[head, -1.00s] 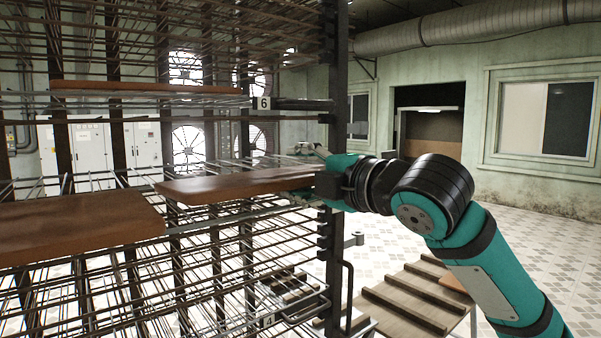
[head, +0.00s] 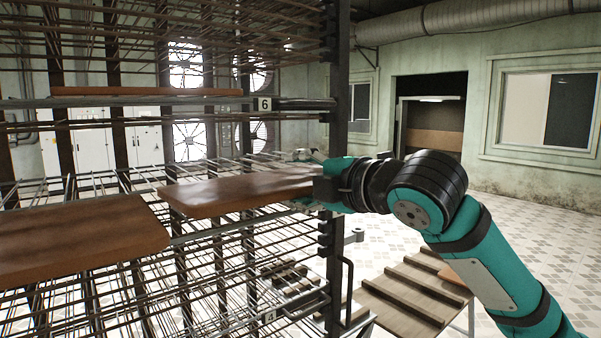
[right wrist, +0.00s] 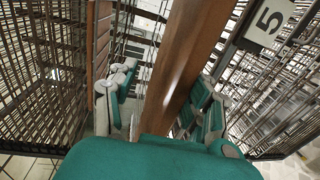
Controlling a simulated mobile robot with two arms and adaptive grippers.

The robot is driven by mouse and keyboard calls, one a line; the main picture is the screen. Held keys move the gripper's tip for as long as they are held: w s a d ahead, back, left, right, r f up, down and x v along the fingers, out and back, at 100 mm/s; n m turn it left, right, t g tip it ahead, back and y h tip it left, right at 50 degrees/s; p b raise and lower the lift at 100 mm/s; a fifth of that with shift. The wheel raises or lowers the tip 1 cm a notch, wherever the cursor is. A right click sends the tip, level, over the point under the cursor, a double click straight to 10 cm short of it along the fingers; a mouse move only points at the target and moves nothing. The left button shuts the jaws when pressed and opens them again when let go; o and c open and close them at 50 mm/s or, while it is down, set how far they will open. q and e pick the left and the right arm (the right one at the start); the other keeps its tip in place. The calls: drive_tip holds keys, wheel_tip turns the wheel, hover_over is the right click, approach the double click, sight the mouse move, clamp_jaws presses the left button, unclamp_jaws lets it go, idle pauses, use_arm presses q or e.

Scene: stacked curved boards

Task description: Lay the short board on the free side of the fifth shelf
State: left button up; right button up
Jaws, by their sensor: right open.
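The short brown board (head: 235,192) lies about level over the wires of the fifth shelf (head: 205,238), on its right side. It shows edge-on in the right wrist view (right wrist: 185,65). A longer board (head: 70,235) lies on the shelf's left side, close to the short board's left end. My right gripper (head: 307,182) is at the short board's right end. Its fingers are open, one on each side of the board, as the right wrist view (right wrist: 163,95) shows. Exact finger contact is hard to tell. My left gripper is not in view.
The number 5 plate (right wrist: 268,20) is beside the gripper. The shelf marked 6 (head: 264,104) is above, carrying another board (head: 145,92). The rack's dark upright (head: 338,100) stands close to my right wrist. A slatted wooden bench (head: 410,290) is below right.

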drive_tip(key=shift+w+a+r+g+h+p, duration=0.15)
drive_tip(key=shift+g+h+p, duration=0.3)
drive_tip(key=shift+p, duration=0.45)
drive_tip(key=shift+w+a+r+g+h, duration=0.15)
drive_tip(key=shift+r+g+h, duration=0.15)
drive_tip(key=shift+g, duration=0.25)
drive_tip(key=shift+w+a+g+h, duration=0.15)
drive_tip(key=shift+w+g+h, duration=0.05)
drive_tip(key=shift+g+h, duration=0.2)
drive_tip(key=shift+w+r+g+h, duration=0.15)
drive_tip(key=shift+w+g+h, duration=0.1)
drive_tip(key=shift+g, duration=0.25)
drive_tip(key=shift+w+a+g+h, duration=0.1)
drive_tip(key=shift+a+g+h, duration=0.2)
drive_tip(key=shift+g, duration=0.1)
drive_tip(key=shift+d, duration=0.15)
